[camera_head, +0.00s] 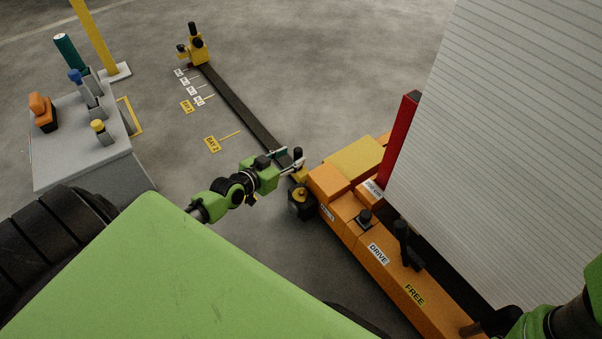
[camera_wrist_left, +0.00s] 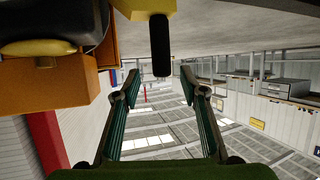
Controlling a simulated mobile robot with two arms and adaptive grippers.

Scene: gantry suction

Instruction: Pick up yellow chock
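The yellow chock (camera_head: 299,175) sits at the near end of a dark floor rail, beside the orange cart. It has an upright black handle. In the left wrist view the chock (camera_wrist_left: 145,9) is at the top centre, with its black handle (camera_wrist_left: 160,46) pointing down in the picture. My left gripper (camera_head: 291,158) is at the handle in the head view. In the left wrist view the gripper (camera_wrist_left: 160,82) is open, with the handle in line with the gap between its fingers. Contact is not visible. Only part of my right arm shows at the lower right; its gripper is not visible.
The orange cart (camera_head: 350,228) carries a tall white ribbed load (camera_head: 510,130) and a red post (camera_head: 400,140). The dark rail (camera_head: 240,108) runs to a yellow stop (camera_head: 199,47) with black handles. A grey console (camera_head: 85,150) stands left. Floor beyond the rail is clear.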

